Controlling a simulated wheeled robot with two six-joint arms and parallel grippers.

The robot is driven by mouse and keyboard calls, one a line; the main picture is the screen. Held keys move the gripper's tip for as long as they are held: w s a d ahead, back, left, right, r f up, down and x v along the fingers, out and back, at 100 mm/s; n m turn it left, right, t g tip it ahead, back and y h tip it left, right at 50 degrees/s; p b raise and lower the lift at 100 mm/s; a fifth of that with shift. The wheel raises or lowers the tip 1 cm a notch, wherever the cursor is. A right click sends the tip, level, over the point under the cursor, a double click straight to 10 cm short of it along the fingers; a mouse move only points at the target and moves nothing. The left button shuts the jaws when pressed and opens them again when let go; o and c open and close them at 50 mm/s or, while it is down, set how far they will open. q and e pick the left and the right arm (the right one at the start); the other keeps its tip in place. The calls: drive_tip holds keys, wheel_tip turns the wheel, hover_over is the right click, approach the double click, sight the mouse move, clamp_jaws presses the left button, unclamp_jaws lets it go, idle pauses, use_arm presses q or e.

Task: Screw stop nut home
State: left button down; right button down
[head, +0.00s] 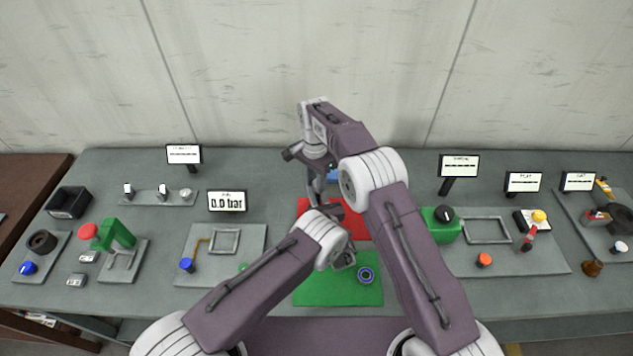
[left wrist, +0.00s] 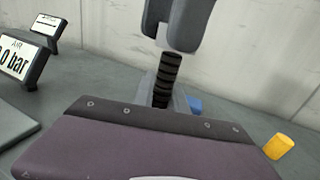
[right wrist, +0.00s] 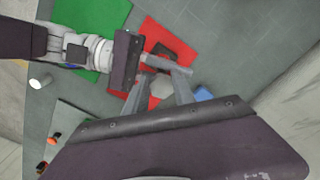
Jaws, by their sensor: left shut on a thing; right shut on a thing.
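My right gripper (head: 317,190) points down over the red mat (head: 350,222). The jack's body is mostly hidden by the fingers. How far the nut is threaded cannot be told.
A green mat (head: 320,293) with a dark blue-rimmed ring (head: 366,275) lies in front. A blue object (right wrist: 203,93) is close behind the jack. A 0.0 bar display (head: 227,201) stands left, a green box with a black knob (head: 440,225) right. My arms lie close together.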

drive_tip(key=m, duration=0.6)
drive_tip(key=shift+w+a+m, duration=0.2)
drive_tip(key=shift+w+m, duration=0.15)
drive_tip(key=shift+m, duration=0.05)
drive_tip(key=m, duration=0.3)
drive_tip(key=shift+w, duration=0.2)
drive_tip(key=m, duration=0.6)
drive_tip(key=shift+w+d, duration=0.1)
drive_tip(key=shift+w, duration=0.15)
drive_tip(key=m, duration=0.5)
drive_tip(key=shift+w+d+m, duration=0.2)
drive_tip(key=shift+m, duration=0.1)
drive_tip(key=c, duration=1.1)
unclamp_jaws()
drive_tip(key=shift+o, duration=0.2)
